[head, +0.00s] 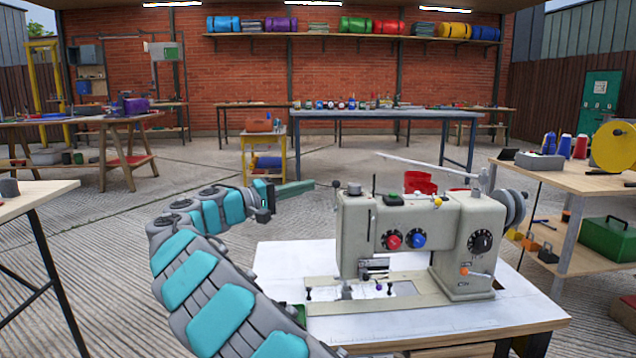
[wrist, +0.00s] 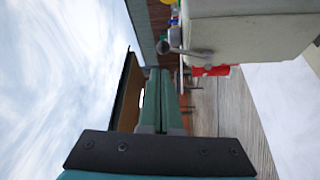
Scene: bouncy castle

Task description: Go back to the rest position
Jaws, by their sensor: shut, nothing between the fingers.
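My gripper (head: 296,188) is at the end of my teal and grey arm, held in the air left of the sewing machine (head: 412,232). Its green fingers are together with nothing between them, and they point right toward the machine's upper left end. In the wrist view my gripper (wrist: 158,88) shows its two fingers side by side, shut and empty. The pale machine body (wrist: 252,42) fills the upper right of that view. I cannot tell the exact gap between the fingertips and the machine.
The machine stands on a white-topped table (head: 300,262). A wooden table (head: 30,195) is at the left and a shelved bench (head: 575,180) at the right. A blue workbench (head: 385,114) stands further back. The concrete floor (head: 120,240) at the left is open.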

